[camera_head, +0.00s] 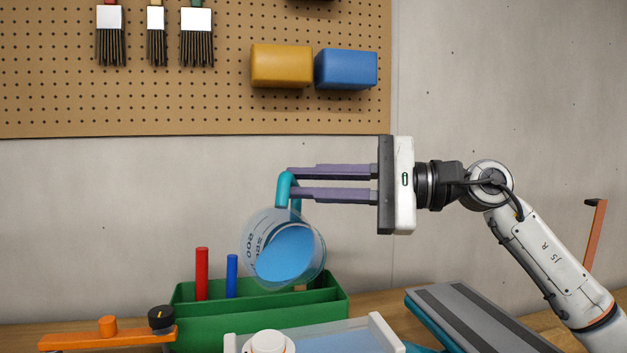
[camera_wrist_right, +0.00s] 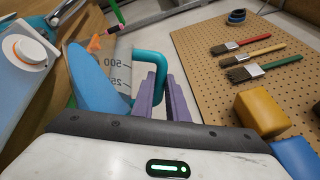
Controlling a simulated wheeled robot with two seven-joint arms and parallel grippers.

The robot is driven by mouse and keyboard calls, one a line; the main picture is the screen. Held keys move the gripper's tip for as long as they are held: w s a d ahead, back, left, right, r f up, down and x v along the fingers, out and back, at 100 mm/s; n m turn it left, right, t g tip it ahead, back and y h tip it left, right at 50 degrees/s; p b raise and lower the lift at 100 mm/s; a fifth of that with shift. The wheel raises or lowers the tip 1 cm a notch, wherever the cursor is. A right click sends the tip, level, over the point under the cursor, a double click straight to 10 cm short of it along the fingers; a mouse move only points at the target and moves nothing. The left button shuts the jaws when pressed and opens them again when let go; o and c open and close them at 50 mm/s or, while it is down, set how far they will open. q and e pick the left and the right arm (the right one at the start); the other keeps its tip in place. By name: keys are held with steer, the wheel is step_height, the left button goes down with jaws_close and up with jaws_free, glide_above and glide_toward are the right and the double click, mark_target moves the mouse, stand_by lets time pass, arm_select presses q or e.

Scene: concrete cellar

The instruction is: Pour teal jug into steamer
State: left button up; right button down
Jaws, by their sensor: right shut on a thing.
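The jug (camera_head: 250,240) has a clear body with measure marks, a teal handle and blue liquid inside. It hangs tilted in the air, and no stream of liquid shows. My right gripper (camera_head: 290,183) is shut on the teal handle. The jug also shows in the right wrist view (camera_wrist_right: 118,75), left of the purple fingers. What looks like the steamer (camera_head: 385,332), white and blue with a round white knob, stands below and right of the jug, partly cut off by the frame's bottom edge. It appears at upper left in the wrist view (camera_wrist_right: 20,75). My left gripper is out of view.
A green caddy (camera_head: 200,325) with a red and a blue rod stands below the jug. An orange tool with a black knob (camera_head: 110,338) is at lower left. A grey slab (camera_head: 470,315) lies at right. Brushes and two blocks (camera_head: 282,66) are on the pegboard (camera_head: 60,110) behind.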

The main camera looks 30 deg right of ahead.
steer(key=shift+w+a+f, duration=0.25)
steer(key=shift+f, duration=0.15)
steer(key=shift+r, duration=0.1)
steer(key=shift+d, duration=0.3)
steer(key=shift+s+d+r, duration=0.15)
steer(key=shift+s+r, duration=0.15)
steer(key=w+m+p, duration=0.1)
steer(key=d+m+p, duration=0.1)
steer(key=m, duration=0.1)
steer(key=shift+w+d+r, duration=0.1)
steer(key=shift+w+d, duration=0.1)
steer(key=shift+w, duration=0.2)
steer(key=shift+w+d+f+m, duration=0.2)
steer(key=shift+w+d+m, duration=0.05)
steer(key=shift+m, duration=0.25)
steer(key=shift+f, duration=0.15)
